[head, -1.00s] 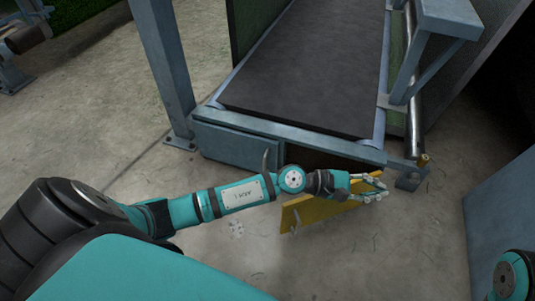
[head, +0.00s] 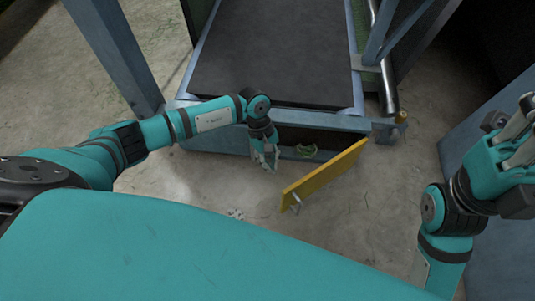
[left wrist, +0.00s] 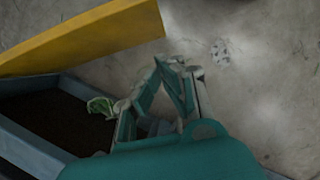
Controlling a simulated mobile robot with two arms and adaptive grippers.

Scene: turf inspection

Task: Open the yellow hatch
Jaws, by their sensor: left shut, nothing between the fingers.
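The yellow hatch (head: 325,175) stands swung out from the front of the blue-grey conveyor frame, with a dark opening behind it. A small metal handle (head: 296,201) shows at its free end. The hatch also crosses the upper left of the left wrist view (left wrist: 85,40). My left gripper (head: 271,166) is shut and empty, pointing down in front of the opening, left of the hatch and apart from it. Its closed fingers show in the left wrist view (left wrist: 172,65). My right gripper (head: 522,122) is raised at the right edge, partly cut off, apart from the hatch.
A crumpled green thing (head: 306,151) lies in the opening and shows in the left wrist view (left wrist: 102,107). The dark conveyor belt (head: 272,60) is above. A blue-grey post (head: 118,55) stands at left, a panel (head: 490,110) at right.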

